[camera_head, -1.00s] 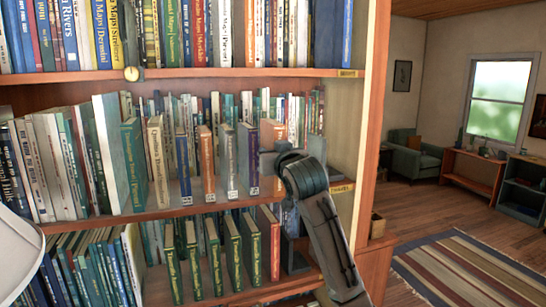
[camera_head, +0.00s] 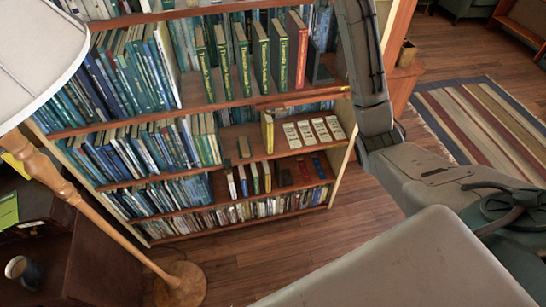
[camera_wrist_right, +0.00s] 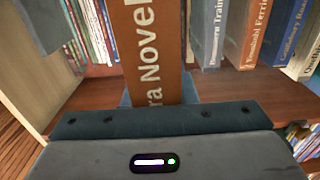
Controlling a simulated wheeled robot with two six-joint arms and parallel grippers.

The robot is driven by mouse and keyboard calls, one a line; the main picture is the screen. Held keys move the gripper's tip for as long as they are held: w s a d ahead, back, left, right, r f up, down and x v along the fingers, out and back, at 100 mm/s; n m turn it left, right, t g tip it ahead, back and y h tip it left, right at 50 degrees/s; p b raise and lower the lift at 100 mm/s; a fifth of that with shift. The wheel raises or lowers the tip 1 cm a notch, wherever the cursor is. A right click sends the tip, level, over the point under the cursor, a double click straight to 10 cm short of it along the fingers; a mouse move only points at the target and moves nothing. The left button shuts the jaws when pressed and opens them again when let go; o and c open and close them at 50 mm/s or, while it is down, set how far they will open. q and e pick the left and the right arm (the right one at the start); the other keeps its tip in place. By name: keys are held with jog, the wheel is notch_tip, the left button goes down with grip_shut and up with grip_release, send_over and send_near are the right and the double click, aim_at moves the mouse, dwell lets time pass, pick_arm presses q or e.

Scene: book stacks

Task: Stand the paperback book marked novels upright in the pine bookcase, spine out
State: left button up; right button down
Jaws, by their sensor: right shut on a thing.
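The orange-brown paperback (camera_wrist_right: 152,50) shows in the right wrist view, its spine, with white letters reading part of "Novels", facing the camera. My right gripper (camera_wrist_right: 158,97) is shut on it near the picture's middle. The book is in line with other books in the pine bookcase (camera_head: 340,165), close to a side panel. Whether it rests on the shelf is hidden. In the head view my right arm runs up out of the top edge, so its gripper and the book are out of that picture. My left gripper is not in view.
In the wrist view, upright grey, brown and blue books (camera_wrist_right: 250,35) stand to the right of the held book. In the head view, green books (camera_head: 240,60) stand on an upper shelf. A floor lamp (camera_head: 60,180) stands left; a striped rug (camera_head: 480,125) lies right.

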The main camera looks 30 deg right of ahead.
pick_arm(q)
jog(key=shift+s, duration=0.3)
pick_arm(e)
jog(key=shift+s+a+r, duration=0.1)
jog(key=shift+s+r, duration=0.05)
jog(key=shift+f, duration=0.25)
jog(key=s+a+f+n+y+b, duration=0.1)
jog(key=a+f+y+b, duration=0.1)
jog(key=a+f, duration=0.5)
jog(key=s+a+f+n+y+b, duration=0.1)
jog(key=s+a+f+y+b, duration=0.1)
jog(key=f, duration=1)
jog(key=s+a+f+n+y+b, duration=0.1)
jog(key=a+f+y+b, duration=0.15)
jog(key=a+f, duration=0.45)
pick_arm(q)
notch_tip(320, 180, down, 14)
jog(key=b, duration=0.8)
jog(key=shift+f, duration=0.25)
pick_arm(e)
jog(key=s+a+f+h, duration=0.1)
jog(key=s+a+f, duration=0.1)
jog(key=s+f, duration=0.8)
jog(key=s+a+f+h, duration=0.1)
jog(key=s+a+f, duration=0.1)
jog(key=s+f, duration=0.8)
notch_tip(320, 180, down, 6)
jog(key=shift+r, duration=0.15)
jog(key=shift+h, duration=0.25)
